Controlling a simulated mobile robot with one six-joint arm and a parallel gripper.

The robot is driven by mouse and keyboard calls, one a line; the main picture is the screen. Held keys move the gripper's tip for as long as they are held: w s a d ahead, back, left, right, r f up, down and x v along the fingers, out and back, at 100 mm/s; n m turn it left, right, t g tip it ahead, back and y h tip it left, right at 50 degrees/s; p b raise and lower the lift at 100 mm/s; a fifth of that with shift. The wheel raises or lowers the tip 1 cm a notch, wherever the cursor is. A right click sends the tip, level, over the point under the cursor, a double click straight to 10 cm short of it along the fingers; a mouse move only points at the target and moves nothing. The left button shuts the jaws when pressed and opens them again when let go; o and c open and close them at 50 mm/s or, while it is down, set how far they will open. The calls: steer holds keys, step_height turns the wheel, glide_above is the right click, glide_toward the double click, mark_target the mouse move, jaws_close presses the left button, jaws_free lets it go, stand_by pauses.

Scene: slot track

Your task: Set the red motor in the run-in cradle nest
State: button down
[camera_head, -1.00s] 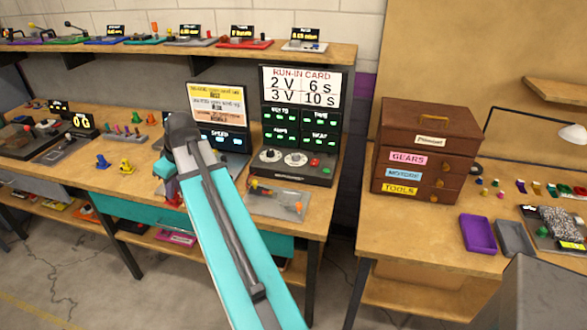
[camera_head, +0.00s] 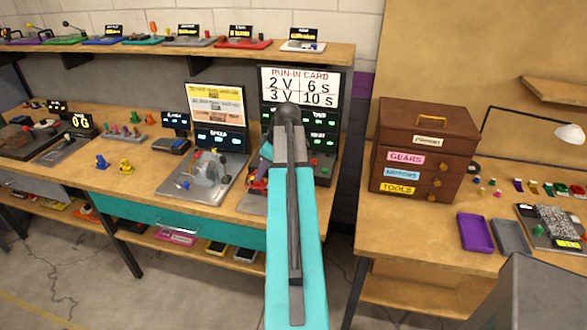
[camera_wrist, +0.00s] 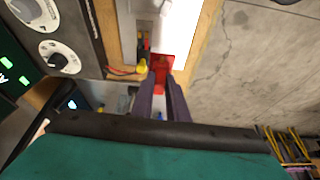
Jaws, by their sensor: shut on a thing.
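The red motor (camera_wrist: 162,74) is between the fingertips of my gripper (camera_wrist: 164,88) in the wrist view. The gripper is shut on it. In the head view, my gripper (camera_head: 258,180) is mostly hidden behind my arm, above the front of the run-in station. A grey plate (camera_head: 250,204), which appears to be the run-in cradle's base, lies in front of the station's panel and is largely covered by my arm. It also shows in the wrist view (camera_wrist: 127,30), beside the dial panel. A yellow piece (camera_wrist: 142,65) is just left of the motor. I cannot make out the nest or whether the motor touches anything.
The RUN-IN CARD screen (camera_head: 300,88) stands behind the plate. A speed station (camera_head: 205,178) with a grey plate is to its left. The bench's front edge runs close by. A brown drawer cabinet (camera_head: 425,150) stands on the right bench, past a gap.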

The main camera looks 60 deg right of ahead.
steer(key=s+d+f, duration=0.1)
steer(key=s+d, duration=0.6)
steer(key=shift+s, duration=0.4)
steer(key=shift+f, duration=0.3)
steer(key=shift+f+b, duration=1.45)
steer(key=shift+f, duration=1.45)
steer(key=shift+f, duration=0.25)
steer(key=c, duration=1.7)
jaws_free()
steer(key=shift+o, duration=0.2)
steer(key=shift+r, duration=0.15)
